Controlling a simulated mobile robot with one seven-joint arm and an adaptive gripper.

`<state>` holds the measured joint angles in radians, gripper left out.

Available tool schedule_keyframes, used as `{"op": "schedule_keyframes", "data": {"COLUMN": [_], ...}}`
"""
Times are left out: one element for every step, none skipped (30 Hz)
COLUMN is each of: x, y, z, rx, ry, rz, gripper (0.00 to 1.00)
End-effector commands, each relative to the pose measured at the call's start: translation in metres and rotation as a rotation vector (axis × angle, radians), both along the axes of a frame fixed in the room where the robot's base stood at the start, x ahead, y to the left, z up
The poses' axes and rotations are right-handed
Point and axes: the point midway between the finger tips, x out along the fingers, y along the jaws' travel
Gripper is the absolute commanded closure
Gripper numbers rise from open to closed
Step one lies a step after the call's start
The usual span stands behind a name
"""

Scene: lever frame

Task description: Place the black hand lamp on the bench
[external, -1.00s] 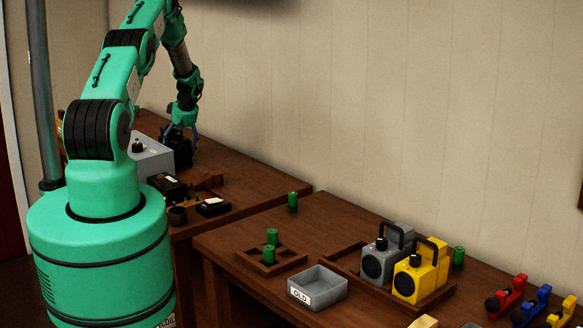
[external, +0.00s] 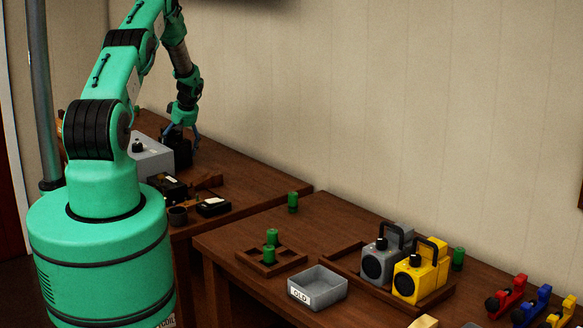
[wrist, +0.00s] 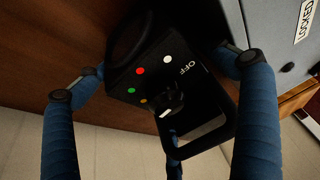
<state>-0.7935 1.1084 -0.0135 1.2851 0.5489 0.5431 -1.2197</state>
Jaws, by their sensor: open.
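The black hand lamp (external: 183,153) stands on the far wooden bench (external: 240,183), beside a grey box and partly hidden by my gripper in the external view. In the wrist view the lamp (wrist: 150,75) shows its handle, a knob, an OFF mark and small coloured dots. My gripper (external: 182,131) is over the lamp. In the wrist view the blue fingers of my gripper (wrist: 162,80) are spread around the lamp, one on the left, one on the right and one below. They look open; whether any finger touches the lamp, I cannot tell.
The grey box (external: 152,160), labelled LOCKED in the wrist view (wrist: 265,35), is close beside the lamp. Dark items (external: 212,206) lie at that bench's front. The nearer bench holds an OLD tray (external: 318,290), a grey lamp (external: 377,268), a yellow lamp (external: 410,283) and green cylinders (external: 293,201).

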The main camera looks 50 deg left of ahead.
Motion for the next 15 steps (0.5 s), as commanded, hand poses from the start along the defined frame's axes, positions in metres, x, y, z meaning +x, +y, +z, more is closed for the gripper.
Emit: {"op": "schedule_keyframes", "data": {"x": [0.001,0.001,0.001,0.001,0.001,0.001,0.001,0.001,0.001,0.001,0.001,0.002,0.002,0.001,0.001], "y": [-0.001,-0.002,-0.003,-0.004,-0.005,-0.006,-0.008,-0.009,-0.011,-0.012,-0.013,-0.015,-0.017,-0.018,-0.021], "z": [0.004,0.005,0.008,0.01,0.013,0.017,0.019,0.022,0.027,0.03,0.034,0.038,0.042,0.046,0.05], "rx": [0.001,0.001,0.001,0.001,0.001,0.001,0.001,0.001,0.001,0.001,0.001,0.002,0.002,0.001,0.001], "ry": [-0.001,-0.001,-0.001,-0.001,-0.001,-0.001,-0.001,-0.001,-0.002,-0.002,-0.002,-0.002,-0.003,-0.002,-0.001], "rz": [0.0,0.0,0.0,0.0,0.0,0.0,0.0,0.0,-0.001,-0.001,-0.001,-0.001,-0.001,-0.001,0.0], "gripper": [0.06,0.06,0.06,0.06,0.06,0.06,0.06,0.06,0.06,0.06,0.06,0.06,0.06,0.06,0.06]}}
